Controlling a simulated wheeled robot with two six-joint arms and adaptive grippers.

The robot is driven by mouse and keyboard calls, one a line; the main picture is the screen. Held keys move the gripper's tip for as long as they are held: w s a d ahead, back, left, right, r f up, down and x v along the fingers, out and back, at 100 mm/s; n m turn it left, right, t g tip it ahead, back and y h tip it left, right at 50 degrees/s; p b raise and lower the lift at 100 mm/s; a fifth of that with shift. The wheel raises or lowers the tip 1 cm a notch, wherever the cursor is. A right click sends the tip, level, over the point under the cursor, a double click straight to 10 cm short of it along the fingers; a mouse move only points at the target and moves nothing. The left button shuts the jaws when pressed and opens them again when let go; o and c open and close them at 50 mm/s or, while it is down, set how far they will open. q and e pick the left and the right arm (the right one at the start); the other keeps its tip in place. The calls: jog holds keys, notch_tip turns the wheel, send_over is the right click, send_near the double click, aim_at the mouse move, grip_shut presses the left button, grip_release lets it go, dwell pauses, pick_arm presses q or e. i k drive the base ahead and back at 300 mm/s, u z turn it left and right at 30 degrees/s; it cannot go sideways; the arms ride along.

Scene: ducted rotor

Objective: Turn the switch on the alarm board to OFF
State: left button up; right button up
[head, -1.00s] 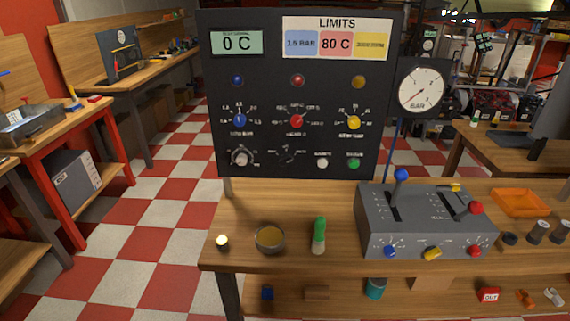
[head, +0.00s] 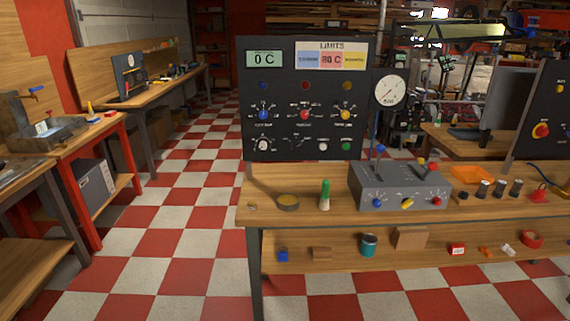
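A black upright board (head: 306,95) headed LIMITS stands at the back of the wooden workbench. Below these are a white-tipped rotary switch (head: 263,145), a dark dial (head: 303,143) and white and green buttons. A second black board (head: 541,130) with a red and yellow knob is cut off by the right edge. No label naming the alarm board is readable, and switch positions are too small to tell. Neither gripper is in view.
A pressure gauge (head: 390,91) stands beside the LIMITS board. Checkered floor (head: 180,220) is clear left of the bench.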

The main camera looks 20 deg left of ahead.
aim_at(297, 144)
jog(key=z, duration=0.8)
jog(key=i, duration=0.85)
jog(key=u, duration=0.05)
